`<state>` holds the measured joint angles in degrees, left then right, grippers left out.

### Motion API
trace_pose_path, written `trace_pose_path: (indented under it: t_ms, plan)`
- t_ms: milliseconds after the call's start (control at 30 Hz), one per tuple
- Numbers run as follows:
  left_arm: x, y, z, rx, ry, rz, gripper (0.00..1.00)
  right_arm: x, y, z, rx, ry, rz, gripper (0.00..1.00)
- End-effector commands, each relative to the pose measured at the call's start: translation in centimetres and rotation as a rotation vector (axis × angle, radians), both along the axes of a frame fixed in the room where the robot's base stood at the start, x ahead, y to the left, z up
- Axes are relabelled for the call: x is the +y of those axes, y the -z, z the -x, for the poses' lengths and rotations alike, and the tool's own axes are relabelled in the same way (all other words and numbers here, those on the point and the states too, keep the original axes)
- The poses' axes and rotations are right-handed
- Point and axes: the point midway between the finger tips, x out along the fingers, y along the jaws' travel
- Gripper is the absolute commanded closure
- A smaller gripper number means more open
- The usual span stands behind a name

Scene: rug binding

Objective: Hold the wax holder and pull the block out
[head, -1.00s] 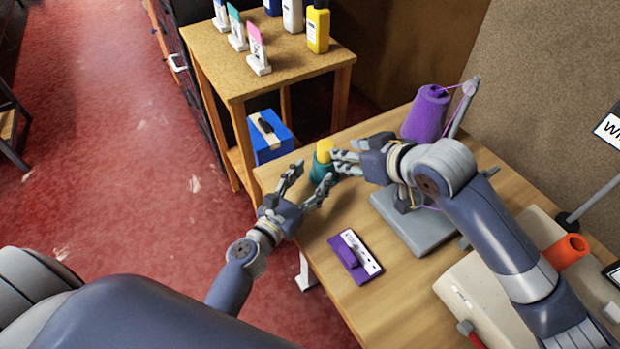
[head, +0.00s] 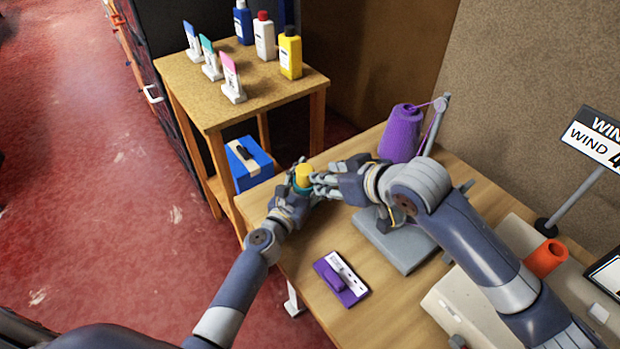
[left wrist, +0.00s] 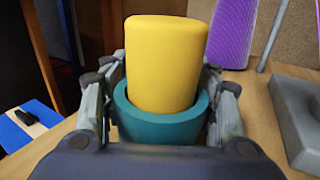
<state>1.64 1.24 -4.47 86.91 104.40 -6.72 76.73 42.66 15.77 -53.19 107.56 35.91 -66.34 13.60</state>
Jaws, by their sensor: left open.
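The teal wax holder (left wrist: 163,127) stands upright near the table's far left corner, with the yellow block (left wrist: 165,65) sticking up out of it. In the head view the block (head: 304,175) shows above the partly hidden holder (head: 301,189). My left gripper (head: 303,187) is open, with its fingers on both sides of the holder; I cannot tell whether they touch it. My right gripper (head: 318,185) is just right of the block, its fingers pointing toward it. Its finger gap is too small and overlapped to judge.
A side table (head: 240,95) with bottles and cards stands at the back left, with a blue box (head: 246,165) below.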

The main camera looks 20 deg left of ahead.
Motion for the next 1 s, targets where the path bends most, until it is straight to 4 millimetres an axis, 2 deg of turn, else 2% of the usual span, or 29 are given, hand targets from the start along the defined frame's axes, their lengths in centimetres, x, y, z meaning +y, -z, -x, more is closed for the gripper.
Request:
trace_pose_path:
  t_ms: [133, 167, 300, 333, 767, 867, 1000]
  plan:
    - [0.01, -0.01, 0.01, 0.0, 0.0, 0.0, 0.45, 0.0, 0.0, 0.0, 0.0, 0.0, 0.0, 0.67]
    - [0.01, -0.02, 0.01, 0.0, 0.0, 0.0, 0.49, 0.0, 0.0, 0.0, 0.0, 0.0, 0.0, 0.67]
    - [0.02, -0.02, 0.02, 0.0, 0.0, 0.0, 0.81, 0.0, 0.0, 0.0, 0.0, 0.0, 0.0, 0.67]
    - [0.01, -0.02, 0.02, 0.0, 0.0, 0.0, 0.84, 0.0, 0.0, 0.0, 0.0, 0.0, 0.0, 0.67]
    - [0.05, -0.01, 0.03, 0.0, 0.0, 0.0, 0.9, 0.0, 0.0, 0.0, 0.0, 0.0, 0.0, 0.67]
    - [0.05, -0.01, 0.03, 0.0, 0.0, -0.001, 0.96, 0.0, 0.0, 0.0, 0.0, 0.0, 0.0, 0.67]
    - [0.04, 0.0, 0.03, 0.0, 0.0, -0.001, 0.97, 0.0, 0.0, 0.0, 0.0, 0.0, 0.0, 0.67]
